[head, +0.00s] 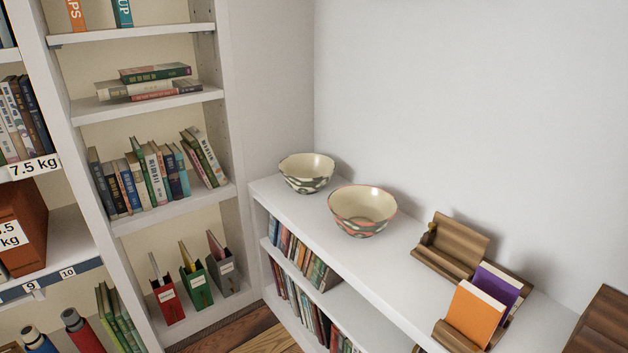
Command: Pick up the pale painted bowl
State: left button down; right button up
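Two painted bowls stand upright and apart on the white top of a low bookcase (403,258) in the head view. The farther bowl (307,179) is cream inside with a dark grey-green pattern outside. The nearer bowl (362,222) is cream inside with a reddish rim and a red and grey pattern outside. Both look pale, and I cannot tell which one the task names. Both look empty. Neither of my grippers is in view.
A wooden holder (449,248) stands right of the bowls, near an orange book (473,314) and a purple book (498,285). A tall white bookshelf (174,206) rises on the left. A white wall backs the low bookcase. Shelf space around the bowls is clear.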

aim_at(305, 174)
jog(key=i+j+z, duration=0.1)
jog(key=i+j, duration=0.9)
jog(key=i, duration=0.15)
